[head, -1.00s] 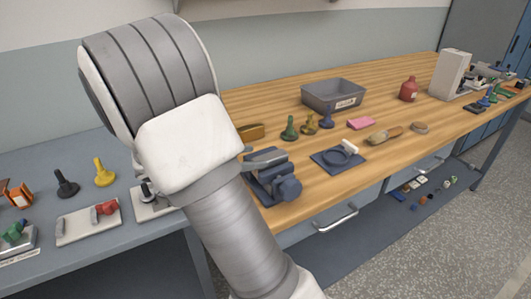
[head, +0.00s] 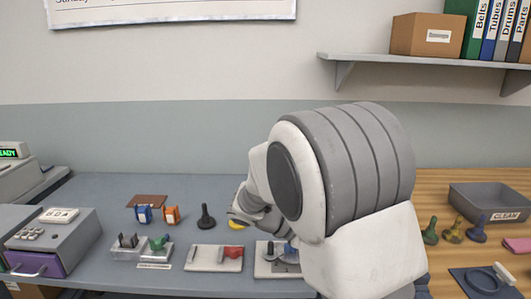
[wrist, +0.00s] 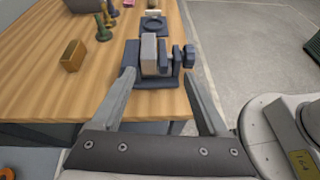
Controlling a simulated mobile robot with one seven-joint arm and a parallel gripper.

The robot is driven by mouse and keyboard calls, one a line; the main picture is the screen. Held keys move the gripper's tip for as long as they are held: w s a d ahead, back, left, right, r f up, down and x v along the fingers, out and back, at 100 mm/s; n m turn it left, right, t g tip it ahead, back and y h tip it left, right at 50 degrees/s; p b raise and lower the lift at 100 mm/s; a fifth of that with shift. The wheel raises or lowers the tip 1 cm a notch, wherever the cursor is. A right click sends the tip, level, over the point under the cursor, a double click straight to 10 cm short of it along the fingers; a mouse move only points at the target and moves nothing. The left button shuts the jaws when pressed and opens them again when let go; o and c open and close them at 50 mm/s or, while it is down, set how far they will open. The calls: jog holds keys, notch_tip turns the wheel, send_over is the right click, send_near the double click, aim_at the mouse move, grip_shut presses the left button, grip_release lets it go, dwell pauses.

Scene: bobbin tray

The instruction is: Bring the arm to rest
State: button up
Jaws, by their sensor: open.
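My gripper (wrist: 159,82) is open in the wrist view, its two grey fingers apart with nothing held between them. Ahead of the fingertips a dark blue vise (wrist: 158,76) with a pale grey block (wrist: 149,55) sits at the edge of the wooden bench (wrist: 45,90). My white and grey arm fills the centre right of the head view. It hides the vise there, and the gripper's fingers cannot be made out.
A grey table (head: 95,200) on the left holds fixtures, a black bobbin-like piece (head: 206,217) and a grey box (head: 55,243). On the wooden bench stand a grey bin (head: 485,198) and small green and blue pieces. A shelf (head: 440,60) hangs above. Open floor (wrist: 235,45) lies right of the bench.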

jog(key=s+a+r+m+t+y+p, duration=0.2)
jog(key=s+r+m+t+y+p, duration=0.1)
jog(key=s+r+m+y, duration=0.3)
jog(key=s+a+r+m+t+y+p, duration=0.3)
jog(key=s+r+m+y, duration=0.3)
jog(key=s+m, duration=0.4)
jog(key=shift+s+r+t+y+p, duration=0.2)
jog(key=shift+s+t+y+p, duration=0.35)
jog(key=shift+s, duration=0.25)
